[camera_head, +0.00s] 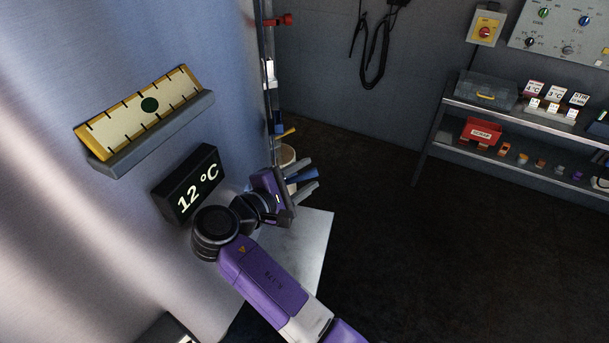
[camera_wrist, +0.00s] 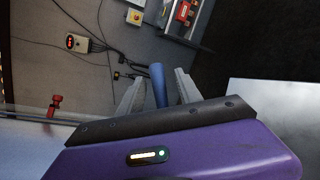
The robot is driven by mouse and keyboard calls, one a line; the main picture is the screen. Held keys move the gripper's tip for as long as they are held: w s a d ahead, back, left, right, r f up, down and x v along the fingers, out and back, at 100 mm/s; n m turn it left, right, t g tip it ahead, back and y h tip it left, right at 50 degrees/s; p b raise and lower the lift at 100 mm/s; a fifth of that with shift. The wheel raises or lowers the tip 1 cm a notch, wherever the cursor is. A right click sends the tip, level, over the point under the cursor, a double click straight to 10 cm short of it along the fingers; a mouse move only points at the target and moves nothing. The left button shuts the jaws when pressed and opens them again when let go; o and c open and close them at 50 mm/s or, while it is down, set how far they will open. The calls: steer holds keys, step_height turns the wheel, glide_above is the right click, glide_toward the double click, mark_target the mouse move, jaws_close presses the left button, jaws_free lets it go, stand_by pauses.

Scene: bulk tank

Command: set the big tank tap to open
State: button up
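My gripper (camera_head: 310,177) is at the end of my purple arm, beside the big metal tank (camera_head: 70,215). Its two grey fingers are spread, with a blue bar-like piece (camera_head: 302,177) between them. In the wrist view the blue piece (camera_wrist: 158,84) stands between the fingertips, with gaps showing beside it. What the blue piece is fixed to is hidden, so I cannot tell whether it is the tap's handle. A yellow lever (camera_head: 286,132) and a red fitting (camera_head: 278,20) show along the tank's right edge. Which one is the big tap is unclear.
A display reading 12 °C (camera_head: 187,183) and a yellow gauge (camera_head: 140,112) are on the tank wall near my arm. A pale flat surface (camera_head: 300,245) lies below my gripper. A shelf (camera_head: 500,120) stands at the right. The dark floor between is clear.

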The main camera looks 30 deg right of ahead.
steer(key=shift+a, duration=0.1)
steer(key=f+b+v, duration=0.2)
steer(key=v, duration=1)
steer(key=shift+s+a+f+b, duration=0.2)
steer(key=shift+s+a+b, duration=0.1)
steer(key=shift+a, duration=0.3)
